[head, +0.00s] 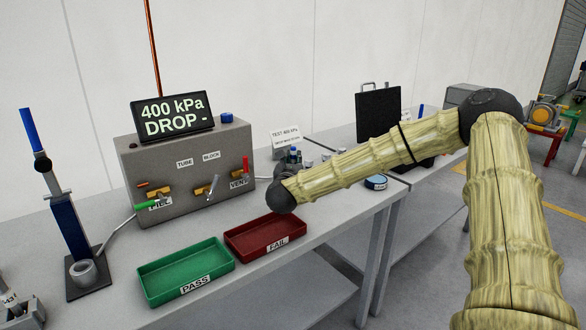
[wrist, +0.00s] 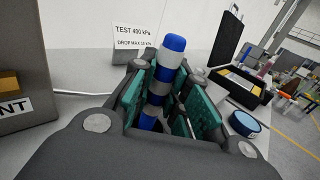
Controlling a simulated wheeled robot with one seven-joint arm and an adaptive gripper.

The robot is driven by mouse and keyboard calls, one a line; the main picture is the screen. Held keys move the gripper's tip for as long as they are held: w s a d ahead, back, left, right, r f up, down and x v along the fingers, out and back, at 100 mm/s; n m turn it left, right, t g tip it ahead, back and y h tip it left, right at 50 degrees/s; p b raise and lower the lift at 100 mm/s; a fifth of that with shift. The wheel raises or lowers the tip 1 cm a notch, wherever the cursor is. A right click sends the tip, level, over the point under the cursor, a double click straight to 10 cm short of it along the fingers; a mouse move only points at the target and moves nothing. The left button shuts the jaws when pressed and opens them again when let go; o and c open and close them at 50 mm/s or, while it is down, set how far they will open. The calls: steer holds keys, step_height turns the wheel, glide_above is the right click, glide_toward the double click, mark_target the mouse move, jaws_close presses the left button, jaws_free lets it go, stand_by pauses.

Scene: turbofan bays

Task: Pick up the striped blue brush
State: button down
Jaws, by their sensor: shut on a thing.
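The striped blue brush (wrist: 171,50) stands nearly upright between the finger pads in the wrist view, with blue, white and grey bands. My gripper (wrist: 162,95) is shut on it, with teal pads on both sides. The brush's lower end is hidden by the gripper body. In the head view my gripper is mostly hidden behind the dark end of my arm, over the bench near the test block. A small blue and dark top shows there, too small to tell apart.
A grey test block (head: 190,165) with a display stands left of my gripper. A green PASS tray (head: 187,288) and a red FAIL tray (head: 265,252) lie in front. A sign (wrist: 133,38) stands behind the brush. A round blue tin (wrist: 245,124) sits at right, near an open black case (wrist: 240,88).

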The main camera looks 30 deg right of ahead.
step_height(320, 180, up, 10)
steer(key=shift+b, duration=0.6)
